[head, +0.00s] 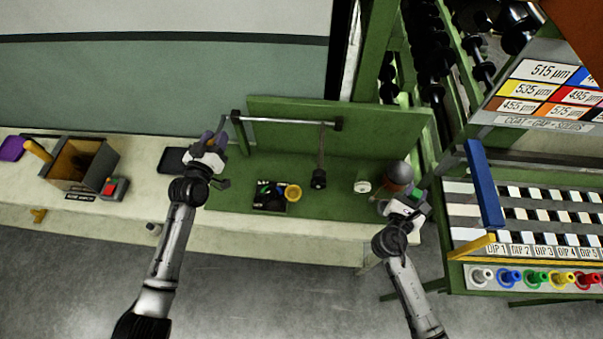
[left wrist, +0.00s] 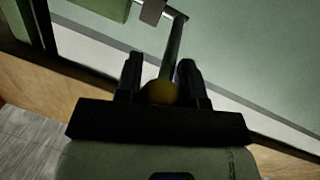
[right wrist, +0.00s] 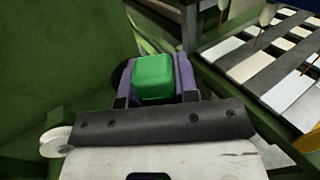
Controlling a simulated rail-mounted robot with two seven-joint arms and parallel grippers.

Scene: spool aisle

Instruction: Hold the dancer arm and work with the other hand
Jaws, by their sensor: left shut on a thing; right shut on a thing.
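My left gripper (head: 213,140) is shut on the yellow knob (left wrist: 160,92) of the dancer arm, at the left end of the green bench. The arm's grey rod (left wrist: 174,48) runs away from the knob in the left wrist view. My right gripper (head: 396,200) is at the bench's right end. It is shut on a green block-like piece (right wrist: 153,78), which sits between its fingers in the right wrist view. A rounded brown-grey thing (head: 398,174) is just beyond this gripper in the head view. What lies under the green piece is hidden.
A horizontal bar (head: 285,120) spans the green back panel. A black tray (head: 268,208), a yellow ring (head: 293,192) and a white roll (head: 362,187) lie between my grippers. A rack with DIP labels (head: 530,238) and a blue post (head: 484,183) stands close at right.

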